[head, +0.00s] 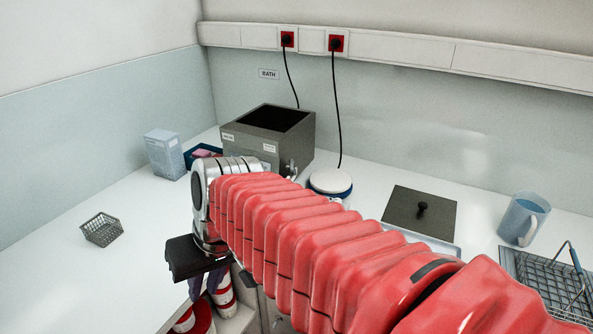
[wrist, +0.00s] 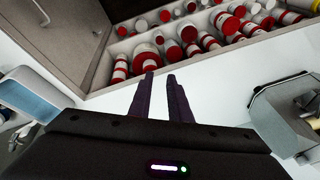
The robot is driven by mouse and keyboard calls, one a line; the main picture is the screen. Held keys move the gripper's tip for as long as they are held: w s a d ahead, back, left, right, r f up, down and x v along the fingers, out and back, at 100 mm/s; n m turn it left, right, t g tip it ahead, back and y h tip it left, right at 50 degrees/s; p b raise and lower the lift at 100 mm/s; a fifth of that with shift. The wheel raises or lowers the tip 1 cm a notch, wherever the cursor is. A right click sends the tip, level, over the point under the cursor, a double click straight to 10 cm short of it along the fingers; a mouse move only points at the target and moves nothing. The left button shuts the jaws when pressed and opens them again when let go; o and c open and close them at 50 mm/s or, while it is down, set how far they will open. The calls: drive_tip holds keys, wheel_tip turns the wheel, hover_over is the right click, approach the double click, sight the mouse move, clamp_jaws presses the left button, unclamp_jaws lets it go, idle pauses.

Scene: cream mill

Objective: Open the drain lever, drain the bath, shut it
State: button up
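The bath (head: 233,153) is a grey metal box with an open top and a dark inside, at the back of the counter under a BATH sign. A silver fitting (head: 291,169), seemingly the drain lever, shows low at its right front; my arm partly covers this area and its setting is unclear. My gripper (head: 205,288) points down in front of the bath, apart from it. In the wrist view my gripper (wrist: 161,75) has two dark fingers with a narrow gap and nothing between them. The bath's water level is not visible.
A wire basket (head: 102,229), a pale box (head: 164,153) and a blue tray (head: 203,150) stand left. A round white-and-blue item (head: 330,182), a dark lid (head: 421,210), a blue jug (head: 523,218) and a wire rack (head: 550,283) stand right. Red-and-white containers (wrist: 195,45) fill a shelf below.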

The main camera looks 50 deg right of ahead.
drive_tip(key=w+d+m+y, duration=0.4)
drive_tip(key=w+d+y, duration=0.1)
drive_tip(key=w+d, duration=0.5)
drive_tip(key=m+t, duration=0.7)
drive_tip(key=t, duration=0.6)
approach(292, 165)
drive_tip(key=v, duration=0.4)
drive_tip(key=f+v, duration=0.1)
drive_tip(key=v, duration=0.1)
drive_tip(key=shift+s, duration=0.1)
drive_tip(key=x, duration=1.4)
drive_tip(key=shift+s+a+r, duration=0.1)
drive_tip(key=shift+r, duration=0.05)
drive_tip(key=shift+c, duration=0.3)
